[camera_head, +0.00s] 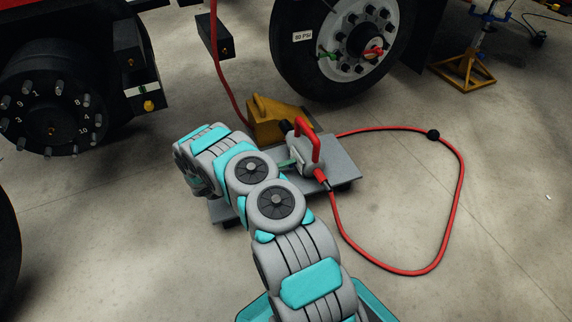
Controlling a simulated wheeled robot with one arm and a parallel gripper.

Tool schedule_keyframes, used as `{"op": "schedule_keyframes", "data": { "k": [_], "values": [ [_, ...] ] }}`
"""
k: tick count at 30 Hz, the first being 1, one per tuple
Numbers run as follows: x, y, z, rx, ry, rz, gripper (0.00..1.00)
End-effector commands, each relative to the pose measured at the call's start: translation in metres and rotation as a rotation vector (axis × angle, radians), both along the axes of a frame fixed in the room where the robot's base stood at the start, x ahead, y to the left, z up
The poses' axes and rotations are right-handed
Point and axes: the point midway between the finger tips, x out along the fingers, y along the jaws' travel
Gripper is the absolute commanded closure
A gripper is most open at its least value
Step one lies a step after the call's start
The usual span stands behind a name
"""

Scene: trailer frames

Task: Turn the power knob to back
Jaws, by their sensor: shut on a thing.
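A grey unit with a red handle (309,146) stands on a low grey platform (338,166). A red cable plugs into its lower front. My arm reaches over the platform from the bottom and bends back at the left. My gripper (287,163) is mostly hidden behind my arm; only a narrow greenish tip shows, against the left side of the unit. It is shut there at the power knob, which I cannot make out.
A yellow wheel chock (270,118) sits behind the platform, near a large tyre (300,75). The red cable (461,190) loops over the floor at right. A wheel hub (52,110) is at left, and a yellow jack stand (462,72) at upper right. The floor at lower right is clear.

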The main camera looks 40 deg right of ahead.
Motion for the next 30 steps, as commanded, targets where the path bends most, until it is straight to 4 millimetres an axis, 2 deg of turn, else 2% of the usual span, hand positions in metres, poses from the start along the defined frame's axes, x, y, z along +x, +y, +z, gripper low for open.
{"op": "schedule_keyframes", "data": {
  "k": [2,3,10,11,20,23,30],
  "values": [
    [0.000,0.000,0.000,0.000,0.000,0.001,1.00],
    [0.000,0.000,0.000,0.000,0.000,0.001,0.58],
    [0.000,0.000,0.000,0.001,0.000,0.000,0.32],
    [0.000,0.000,0.000,0.001,0.000,0.000,0.30],
    [0.001,0.003,0.000,0.000,-0.001,0.001,0.30],
    [0.003,0.013,0.002,0.000,-0.002,0.005,0.30],
    [0.009,0.052,0.008,0.000,0.000,0.004,0.30]
  ]
}}
